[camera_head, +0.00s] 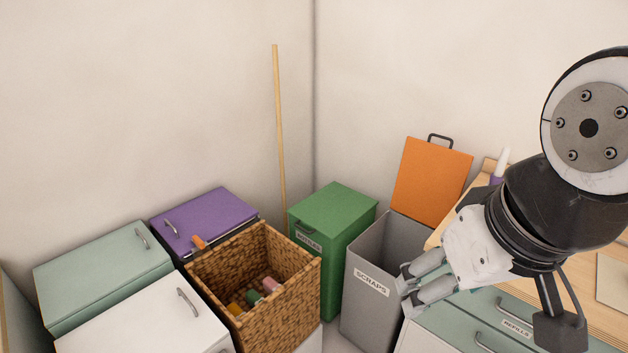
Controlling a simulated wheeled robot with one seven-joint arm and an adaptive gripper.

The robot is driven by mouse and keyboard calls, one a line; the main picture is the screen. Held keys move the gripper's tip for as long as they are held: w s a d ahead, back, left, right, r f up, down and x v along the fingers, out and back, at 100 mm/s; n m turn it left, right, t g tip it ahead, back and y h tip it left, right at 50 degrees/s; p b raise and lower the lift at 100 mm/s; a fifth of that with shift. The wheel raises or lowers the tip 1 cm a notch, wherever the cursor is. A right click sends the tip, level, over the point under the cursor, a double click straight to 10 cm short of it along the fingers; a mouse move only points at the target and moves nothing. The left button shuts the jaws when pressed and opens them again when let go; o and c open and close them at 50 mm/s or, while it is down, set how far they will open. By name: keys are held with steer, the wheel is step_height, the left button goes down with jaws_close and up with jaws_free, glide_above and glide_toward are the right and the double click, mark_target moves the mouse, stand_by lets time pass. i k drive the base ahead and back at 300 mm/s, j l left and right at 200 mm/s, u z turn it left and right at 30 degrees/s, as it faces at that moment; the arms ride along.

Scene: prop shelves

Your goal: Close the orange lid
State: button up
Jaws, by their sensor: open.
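The orange lid (432,178) stands raised at the back of the grey bin (372,279), leaning slightly back near the wall. A dark handle (440,140) is at its top edge. The grey bin carries a "SCRAPS" label and its mouth is open. My gripper (408,292) is open and appears in front of the bin's right part in the picture, pointing left. It is well below the lid and apart from it. My gripper and arm hide the right part of the bin.
A green bin (334,240) with a shut lid stands left of the grey bin. A wicker basket (300,290) with several items is farther left, near purple (205,218), pale green (100,270) and white (150,325) lidded boxes. A wooden counter with drawers (500,325) is at the right.

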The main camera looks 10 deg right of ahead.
mark_target(430, 179)
steer(key=i+j+z, duration=0.6)
steer(key=i+j, duration=0.25)
steer(key=j, duration=0.15)
